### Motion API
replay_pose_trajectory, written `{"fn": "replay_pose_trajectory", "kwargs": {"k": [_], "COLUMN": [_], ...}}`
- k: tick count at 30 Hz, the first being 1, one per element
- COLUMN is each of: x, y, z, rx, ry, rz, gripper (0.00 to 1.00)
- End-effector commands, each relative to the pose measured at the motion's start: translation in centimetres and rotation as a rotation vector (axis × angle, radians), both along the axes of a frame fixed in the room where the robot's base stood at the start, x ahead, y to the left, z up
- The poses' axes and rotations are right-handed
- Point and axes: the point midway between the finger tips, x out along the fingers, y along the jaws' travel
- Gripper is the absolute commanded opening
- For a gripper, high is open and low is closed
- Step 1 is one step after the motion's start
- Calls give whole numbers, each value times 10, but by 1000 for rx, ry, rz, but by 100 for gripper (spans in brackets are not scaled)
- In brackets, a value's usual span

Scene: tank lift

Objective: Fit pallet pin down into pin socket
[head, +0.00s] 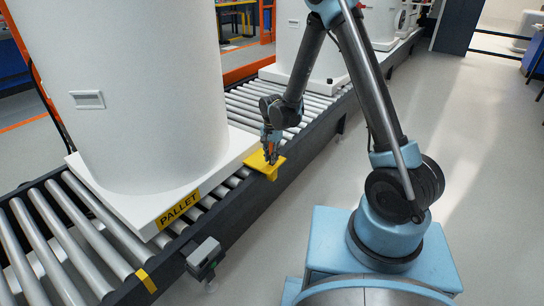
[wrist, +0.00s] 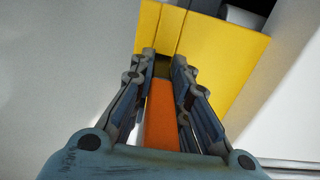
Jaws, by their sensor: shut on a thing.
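The pallet pin, an orange bar, shows between the fingers in the wrist view (wrist: 160,118). My gripper (wrist: 163,62) is shut on it. In the head view my gripper (head: 271,157) points down over the yellow pin socket (head: 270,171) on the conveyor's near side rail. In the wrist view the yellow socket plate (wrist: 225,62) lies just beyond the fingertips. The pin's lower end is hidden by the fingers and shadow, so I cannot tell whether it is in the socket's opening.
A white pallet (head: 150,222) with a yellow PALLET label bears a big white tank (head: 140,90) beside the socket. The roller conveyor (head: 60,230) runs diagonally. A small grey box (head: 203,252) sits on its near rail. The floor at right is clear.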

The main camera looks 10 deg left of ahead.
Motion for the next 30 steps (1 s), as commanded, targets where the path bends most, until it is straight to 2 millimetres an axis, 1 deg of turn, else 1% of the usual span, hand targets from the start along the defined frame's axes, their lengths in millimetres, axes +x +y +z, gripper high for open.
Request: {"fn": "replay_pose_trajectory", "kwargs": {"k": [24,25,26,27,28,30], "x": [0,0,0,0,0,0], "y": [0,0,0,0,0,0], "z": [-17,-16,-16,-16,-16,-16], "rx": [0,0,0,0,0,0], "ry": [0,0,0,0,0,0], "rz": [0,0,0,0,0,0], "gripper": [0,21,28,37,40,40]}}
